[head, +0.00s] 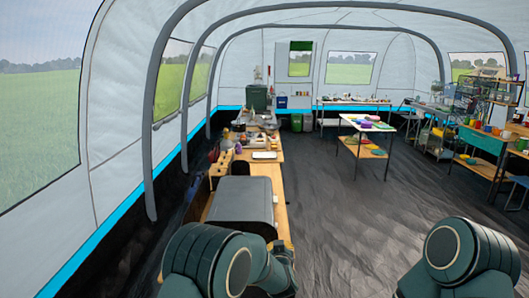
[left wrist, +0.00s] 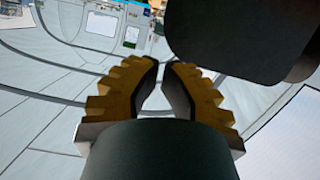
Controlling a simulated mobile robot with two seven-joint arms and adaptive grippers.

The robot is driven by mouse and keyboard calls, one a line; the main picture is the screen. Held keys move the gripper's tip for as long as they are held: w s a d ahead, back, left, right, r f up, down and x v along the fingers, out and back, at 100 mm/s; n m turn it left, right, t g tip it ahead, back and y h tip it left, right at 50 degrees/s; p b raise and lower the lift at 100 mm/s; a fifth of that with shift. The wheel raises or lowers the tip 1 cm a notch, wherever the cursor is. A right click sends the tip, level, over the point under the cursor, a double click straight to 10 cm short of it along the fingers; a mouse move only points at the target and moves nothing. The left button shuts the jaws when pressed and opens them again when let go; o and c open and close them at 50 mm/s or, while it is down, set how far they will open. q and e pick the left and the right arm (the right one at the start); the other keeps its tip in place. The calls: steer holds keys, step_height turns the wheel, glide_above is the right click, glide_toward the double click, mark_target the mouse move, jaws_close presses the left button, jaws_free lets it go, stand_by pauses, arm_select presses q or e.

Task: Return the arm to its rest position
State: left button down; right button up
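My left arm (head: 205,262) shows at the bottom of the head view, bent beside the dark grey box-like appliance at the near end of the counter. My right arm (head: 470,262) shows at the bottom right, over open floor. In the left wrist view my left gripper (left wrist: 162,66) has yellow stepped fingers with dark pads. A narrow gap shows between the fingers, with nothing held in it. A large dark shape fills the upper right of that view.
The grey appliance (head: 242,204) stands close to my left arm. The cluttered wooden counter (head: 278,190) runs beyond it. A table (head: 367,126) with colored items stands mid-room, and shelves and a workbench (head: 482,138) are at right. The dark floor (head: 345,215) between is clear.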

arm_select(q)
steer(key=s+a+f+g, duration=0.2)
steer(key=s+a+f, duration=0.15)
steer(key=f, duration=0.25)
steer(key=s+a+f+g, duration=0.2)
steer(key=a+f, duration=0.3)
steer(key=f, duration=0.2)
steer(key=s+a+f+g+h+b, duration=0.1)
steer(key=s+a+f+g, duration=0.1)
steer(key=s, duration=0.8)
steer(key=s+a+f+g+h+b, duration=0.1)
steer(key=s+f+g, duration=0.3)
steer(key=s, duration=0.6)
steer(key=s+a+f+g+h+b, duration=0.1)
steer(key=s+a+f+g, duration=0.1)
steer(key=s, duration=0.8)
steer(key=shift+s+a+f+n+g, duration=0.2)
steer(key=shift+a+f+n+g, duration=0.2)
steer(key=shift+a+f, duration=0.4)
arm_select(e)
steer(key=f, duration=0.3)
steer(key=shift+w+a+f, duration=0.15)
steer(key=shift+w+f, duration=0.1)
steer(key=shift+f, duration=0.05)
